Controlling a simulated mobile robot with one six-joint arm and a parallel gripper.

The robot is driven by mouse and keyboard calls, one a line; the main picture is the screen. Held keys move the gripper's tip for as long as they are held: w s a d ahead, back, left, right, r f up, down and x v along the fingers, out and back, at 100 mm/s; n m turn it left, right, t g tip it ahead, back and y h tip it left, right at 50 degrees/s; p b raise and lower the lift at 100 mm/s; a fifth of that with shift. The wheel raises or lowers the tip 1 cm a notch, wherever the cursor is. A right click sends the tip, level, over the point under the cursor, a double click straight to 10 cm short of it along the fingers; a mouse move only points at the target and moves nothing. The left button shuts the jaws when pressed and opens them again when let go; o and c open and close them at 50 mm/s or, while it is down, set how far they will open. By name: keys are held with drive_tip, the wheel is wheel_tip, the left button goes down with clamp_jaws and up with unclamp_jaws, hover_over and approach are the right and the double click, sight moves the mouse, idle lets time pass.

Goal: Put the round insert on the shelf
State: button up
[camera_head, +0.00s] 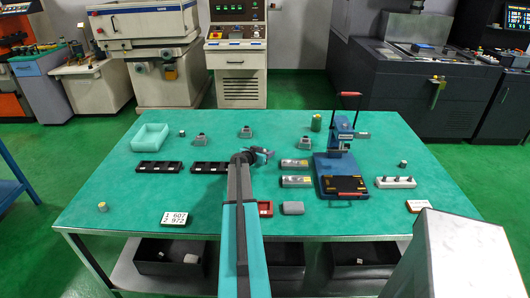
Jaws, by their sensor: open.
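Several small round pieces stand on the green table (130,187), and I cannot tell which is the round insert. One small cylinder (103,207) is near the left front edge, one (183,132) is at the back left, and one (402,164) is at the right. A grey shelf (208,279) shows under the table, with black bins on it. My gripper (268,154) is open over the middle of the table, small in view, with nothing seen between its fingers. It is apart from all three cylinders. My arm hides part of the table's middle.
A pale green tray (150,137) and black holders (158,168) are at left. The left front is mostly clear.

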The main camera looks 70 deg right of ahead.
drive_tip(key=shift+b+v, duration=1.7)
drive_tip(key=shift+v, duration=4.25)
